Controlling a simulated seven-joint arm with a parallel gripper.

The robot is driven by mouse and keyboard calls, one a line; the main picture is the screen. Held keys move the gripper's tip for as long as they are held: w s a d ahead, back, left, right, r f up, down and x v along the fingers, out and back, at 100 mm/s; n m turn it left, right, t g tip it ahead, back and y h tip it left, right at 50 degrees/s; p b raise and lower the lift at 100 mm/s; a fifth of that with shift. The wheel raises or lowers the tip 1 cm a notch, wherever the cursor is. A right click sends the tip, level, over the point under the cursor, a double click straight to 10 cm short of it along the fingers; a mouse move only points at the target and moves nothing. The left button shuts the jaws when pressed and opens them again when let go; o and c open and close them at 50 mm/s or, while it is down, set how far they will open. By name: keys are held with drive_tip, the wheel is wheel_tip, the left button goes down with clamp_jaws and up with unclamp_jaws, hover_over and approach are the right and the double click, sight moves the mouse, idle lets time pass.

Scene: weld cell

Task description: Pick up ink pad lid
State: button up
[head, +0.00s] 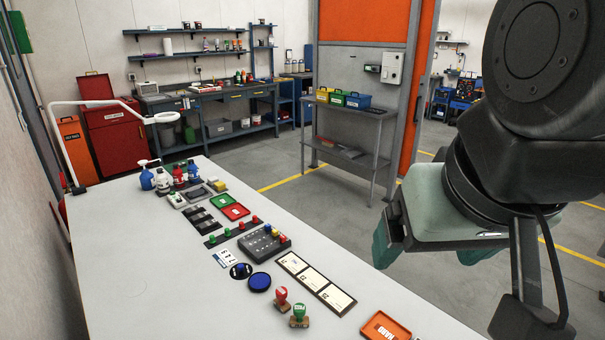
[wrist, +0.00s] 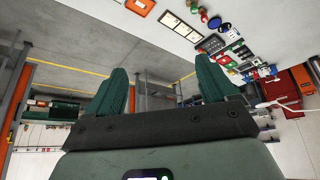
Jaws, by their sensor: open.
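Two small round discs lie side by side on the white bench in the head view. One is dark with blue and pale markings (head: 241,271). The other is a plain blue disc with a dark rim (head: 259,282). They look like the ink pad and its lid; I cannot tell surely which is which. A blue disc also shows small in the wrist view (wrist: 215,23). My gripper (wrist: 160,74) is open and empty, its green fingers wide apart. It hangs in the air to the right of the bench in the head view, well away from both discs.
A red stamp (head: 282,299) and a green stamp (head: 299,315) stand just in front of the discs. A grey box with coloured knobs (head: 264,243) and a framed card strip (head: 316,282) lie close by. An orange tray (head: 385,330) is at the front. The bench's left side is clear.

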drive_tip(key=w+a+r+n, duration=0.2)
drive_tip(key=w+a, duration=0.2)
drive_tip(key=w, duration=0.9)
drive_tip(key=n+g+y, duration=0.2)
drive_tip(key=n+g, duration=0.1)
drive_tip(key=n, duration=0.3)
hover_over(241, 266)
drive_tip(key=s+d, duration=0.1)
drive_tip(key=d, duration=0.1)
drive_tip(key=f, duration=4)
drive_tip(key=shift+s+a+f, duration=0.1)
drive_tip(key=shift+a+f, duration=0.05)
drive_tip(key=shift+a, duration=0.1)
drive_tip(key=shift+x, duration=3)
drive_tip(key=shift+s+a, duration=0.15)
drive_tip(key=shift+s, duration=0.05)
drive_tip(key=shift+c, duration=0.2)
drive_tip(key=c, duration=0.8)
